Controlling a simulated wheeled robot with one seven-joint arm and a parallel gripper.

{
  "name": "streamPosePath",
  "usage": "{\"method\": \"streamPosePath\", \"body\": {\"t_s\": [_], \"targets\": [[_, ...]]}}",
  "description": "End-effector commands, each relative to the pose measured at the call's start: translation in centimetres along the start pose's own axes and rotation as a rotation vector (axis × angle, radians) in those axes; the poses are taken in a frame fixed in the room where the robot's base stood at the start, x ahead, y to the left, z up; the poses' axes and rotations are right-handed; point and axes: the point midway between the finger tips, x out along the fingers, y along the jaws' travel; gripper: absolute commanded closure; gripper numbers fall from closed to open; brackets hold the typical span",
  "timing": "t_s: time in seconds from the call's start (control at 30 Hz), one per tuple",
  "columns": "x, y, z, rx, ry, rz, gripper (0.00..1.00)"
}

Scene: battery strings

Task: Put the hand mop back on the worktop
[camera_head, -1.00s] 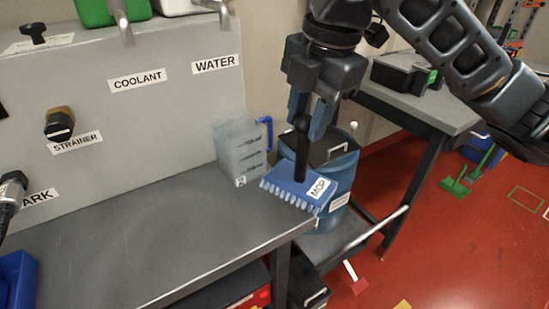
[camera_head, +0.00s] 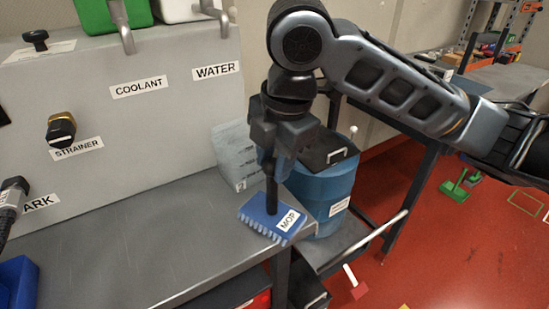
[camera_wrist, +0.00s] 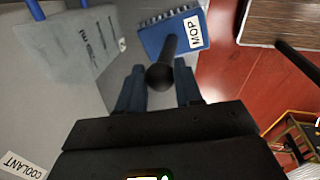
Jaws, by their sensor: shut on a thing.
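The hand mop (camera_head: 262,219) is a blue block with a white MOP label, a pale fringe and a black upright handle. My gripper (camera_head: 271,172) is shut on the handle from above. The mop is at the right end of the grey metal worktop (camera_head: 150,235), by its front corner; I cannot tell if its underside touches the surface. The wrist view also shows the mop (camera_wrist: 172,32) beyond the fingers (camera_wrist: 160,90), with the round handle end between them.
A blue drum (camera_head: 328,190) stands past the worktop's right end. A labelled grey panel (camera_head: 120,120) rises at the back. The worktop's middle is clear.

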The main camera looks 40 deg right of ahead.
Motion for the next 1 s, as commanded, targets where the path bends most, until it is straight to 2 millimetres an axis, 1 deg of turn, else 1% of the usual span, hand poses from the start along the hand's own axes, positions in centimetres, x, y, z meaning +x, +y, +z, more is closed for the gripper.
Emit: {"method": "streamPosePath", "body": {"t_s": [0.1, 0.13, 0.4, 0.63, 0.77, 0.87, 1.0], "targets": [[0.3, -0.1, 0.0, 0.000, 0.000, 0.000, 1.00], [0.3, -0.1, 0.0, 0.000, 0.000, 0.000, 0.64], [0.2, -0.1, 0.0, 0.000, 0.000, 0.000, 0.40], [0.1, 0.0, 0.0, 0.000, 0.000, 0.000, 0.40], [-0.6, 0.0, 0.0, -0.001, 0.001, 0.001, 0.40], [-2.0, 0.1, 0.0, 0.000, 0.000, 0.002, 0.40], [-5.0, 0.1, -0.1, -0.002, 0.000, 0.004, 0.40]]}}
